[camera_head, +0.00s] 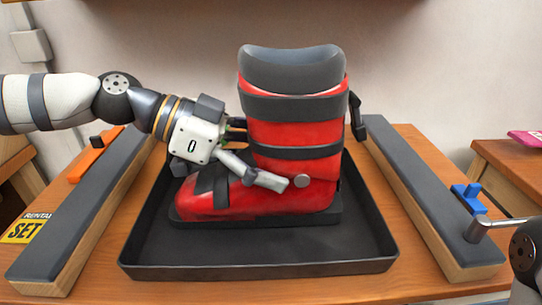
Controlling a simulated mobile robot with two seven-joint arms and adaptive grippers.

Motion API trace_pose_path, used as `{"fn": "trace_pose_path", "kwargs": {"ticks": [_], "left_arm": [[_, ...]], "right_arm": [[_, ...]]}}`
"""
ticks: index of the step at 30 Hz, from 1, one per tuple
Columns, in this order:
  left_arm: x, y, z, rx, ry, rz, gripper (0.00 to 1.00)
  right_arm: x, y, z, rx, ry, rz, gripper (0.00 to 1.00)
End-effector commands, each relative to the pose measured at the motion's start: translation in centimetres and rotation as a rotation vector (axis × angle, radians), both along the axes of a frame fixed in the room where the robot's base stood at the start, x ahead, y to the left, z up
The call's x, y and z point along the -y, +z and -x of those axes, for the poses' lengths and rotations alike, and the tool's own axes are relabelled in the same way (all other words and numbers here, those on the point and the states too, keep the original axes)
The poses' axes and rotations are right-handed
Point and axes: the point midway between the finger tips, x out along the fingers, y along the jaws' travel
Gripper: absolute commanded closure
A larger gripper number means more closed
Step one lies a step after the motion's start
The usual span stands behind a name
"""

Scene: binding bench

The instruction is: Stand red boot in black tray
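The red boot (300,140), with grey cuff and dark straps, stands upright in the black tray (258,271), toe pointing left. Its sole appears to rest on the tray floor. My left gripper (262,150) is at the boot's left side, above the toe. One pale finger lies across the front of the boot and the other part is partly hidden behind it. Whether the fingers press on the boot cannot be made out.
Grey-topped wooden rails flank the tray, one left (75,215) and one right (430,190). An orange tool (95,155) and a yellow card (25,228) lie by the left rail. A blue clamp-like piece (468,198) is by the right rail. The tray's front floor is clear.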

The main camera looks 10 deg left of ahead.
Motion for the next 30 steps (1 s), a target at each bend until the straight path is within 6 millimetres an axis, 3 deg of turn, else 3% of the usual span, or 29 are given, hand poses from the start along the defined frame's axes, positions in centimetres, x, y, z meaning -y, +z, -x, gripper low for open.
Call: {"fn": "trace_pose_path", "kwargs": {"ticks": [3, 4, 6, 18, 30], "left_arm": [[0.0, -0.1, -0.1, 0.004, 0.002, 0.003, 0.82], [0.0, -0.2, 0.0, 0.001, 0.000, 0.000, 0.14], [0.0, -0.2, 0.0, 0.001, 0.000, 0.000, 0.00], [-0.2, 0.3, 0.0, 0.002, 0.001, 0.000, 0.00], [-8.6, 4.9, 2.5, 0.007, 0.005, 0.002, 0.00]], "right_arm": [[0.0, -0.1, 0.1, -0.002, 0.000, 0.000, 1.00], [0.0, -0.1, 0.0, -0.002, 0.000, 0.000, 1.00], [0.0, 0.0, 0.0, -0.001, 0.000, 0.000, 1.00], [0.0, 0.1, -0.1, 0.004, 0.000, 0.000, 1.00], [0.0, 1.3, -1.4, 0.048, 0.000, 0.000, 1.00]]}}
